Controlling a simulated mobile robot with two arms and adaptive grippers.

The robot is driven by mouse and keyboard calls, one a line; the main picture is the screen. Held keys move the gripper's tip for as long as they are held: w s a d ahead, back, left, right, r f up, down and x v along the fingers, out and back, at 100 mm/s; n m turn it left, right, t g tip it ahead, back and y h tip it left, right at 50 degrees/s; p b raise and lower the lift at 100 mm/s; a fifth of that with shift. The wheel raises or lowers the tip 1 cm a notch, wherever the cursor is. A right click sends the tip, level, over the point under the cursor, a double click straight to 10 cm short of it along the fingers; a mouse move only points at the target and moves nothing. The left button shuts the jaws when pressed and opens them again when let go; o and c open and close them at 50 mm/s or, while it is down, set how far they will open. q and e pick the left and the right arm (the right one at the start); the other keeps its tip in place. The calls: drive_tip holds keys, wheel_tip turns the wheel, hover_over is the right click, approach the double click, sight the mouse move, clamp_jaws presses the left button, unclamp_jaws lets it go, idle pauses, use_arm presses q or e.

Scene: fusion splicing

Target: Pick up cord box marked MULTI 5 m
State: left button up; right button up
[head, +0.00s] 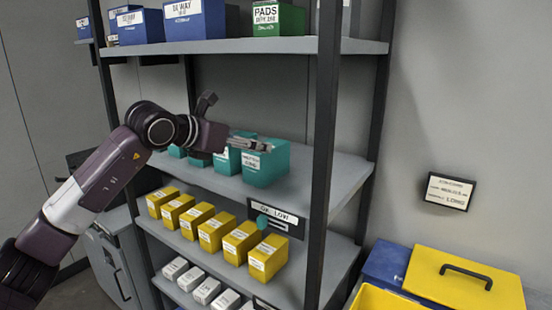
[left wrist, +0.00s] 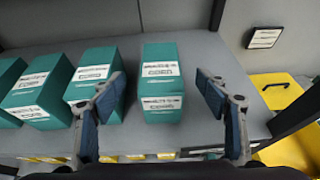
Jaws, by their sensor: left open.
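Teal cord boxes stand in a row on the middle shelf. The rightmost teal box (head: 267,168) has a white label whose small top line I cannot read surely; the larger line seems to say CORD. In the left wrist view this box (left wrist: 161,58) lies ahead between the fingers. A second teal box (left wrist: 93,68) is to its left, partly behind the left finger. My left gripper (head: 250,143) is open and empty, close to the rightmost box and overlapping its upper front in the head view. It also shows in the left wrist view (left wrist: 162,82). My right gripper is not in view.
A dark shelf post (head: 323,130) rises just right of the teal boxes. Yellow boxes (head: 215,228) fill the shelf below, with white boxes (head: 207,290) lower down. Blue boxes (head: 197,20) and a green PADS box (head: 277,18) stand above. A yellow lidded case (head: 465,280) sits at right.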

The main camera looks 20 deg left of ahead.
use_arm(q)
drive_tip(key=shift+w+d+f+p, duration=0.1)
drive_tip(key=shift+w+d+p, duration=0.25)
drive_tip(key=shift+w, duration=0.3)
drive_tip(key=p+x, duration=0.2)
drive_tip(key=x, duration=0.1)
drive_tip(key=p+x, duration=0.2)
drive_tip(key=x, duration=0.1)
drive_tip(key=shift+w+f, duration=0.1)
drive_tip(key=shift+f, duration=0.1)
drive_tip(key=shift+w+f, duration=0.2)
drive_tip(key=shift+s+r, duration=0.1)
drive_tip(key=shift+c, duration=0.7)
drive_tip(key=c, duration=1)
drive_tip(key=shift+c, duration=1.2)
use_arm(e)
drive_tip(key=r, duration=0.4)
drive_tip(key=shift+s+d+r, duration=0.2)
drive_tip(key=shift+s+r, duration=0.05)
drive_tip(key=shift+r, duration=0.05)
use_arm(q)
drive_tip(key=shift+r, duration=0.2)
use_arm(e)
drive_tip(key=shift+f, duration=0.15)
